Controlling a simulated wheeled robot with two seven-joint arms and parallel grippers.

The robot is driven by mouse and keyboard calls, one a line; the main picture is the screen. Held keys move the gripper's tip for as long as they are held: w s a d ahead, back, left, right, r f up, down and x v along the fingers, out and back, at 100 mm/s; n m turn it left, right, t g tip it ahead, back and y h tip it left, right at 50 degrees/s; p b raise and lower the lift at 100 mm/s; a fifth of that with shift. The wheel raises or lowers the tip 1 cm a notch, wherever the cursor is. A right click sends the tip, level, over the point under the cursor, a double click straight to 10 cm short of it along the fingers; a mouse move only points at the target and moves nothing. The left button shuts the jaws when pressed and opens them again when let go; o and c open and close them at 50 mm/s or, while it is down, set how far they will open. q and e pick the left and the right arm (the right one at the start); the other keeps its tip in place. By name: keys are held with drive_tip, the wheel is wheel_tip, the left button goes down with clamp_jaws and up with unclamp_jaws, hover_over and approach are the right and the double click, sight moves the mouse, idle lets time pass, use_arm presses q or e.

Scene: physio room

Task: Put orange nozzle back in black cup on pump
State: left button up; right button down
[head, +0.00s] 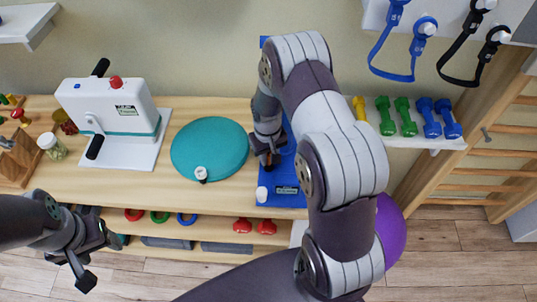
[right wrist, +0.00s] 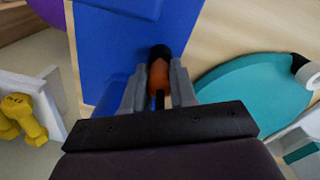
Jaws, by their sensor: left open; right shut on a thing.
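The blue pump (head: 290,199) stands on the wooden bench, largely hidden behind my right arm. In the right wrist view its blue surface (right wrist: 110,50) fills the upper middle. The orange nozzle (right wrist: 158,76) is between the fingers of my right gripper (right wrist: 159,88), which is shut on it. A black round part, which looks like the black cup (right wrist: 160,52), is at the nozzle's far end. I cannot tell whether the nozzle is inside it or only against it. My left gripper (head: 87,262) is open and empty, low at the left in front of the bench.
A teal disc cushion (head: 209,148) with a white valve cap lies left of the pump. A white hand-crank machine (head: 112,108) stands further left. Several dumbbells (head: 403,117) sit on a white shelf to the right.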

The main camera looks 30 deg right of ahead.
drive_tip(key=shift+f, duration=0.35)
drive_tip(key=c, duration=0.8)
unclamp_jaws()
drive_tip(key=shift+r, duration=0.1)
wheel_tip(320, 180, up, 7)
drive_tip(key=p, duration=0.5)
drive_tip(key=shift+p, duration=0.35)
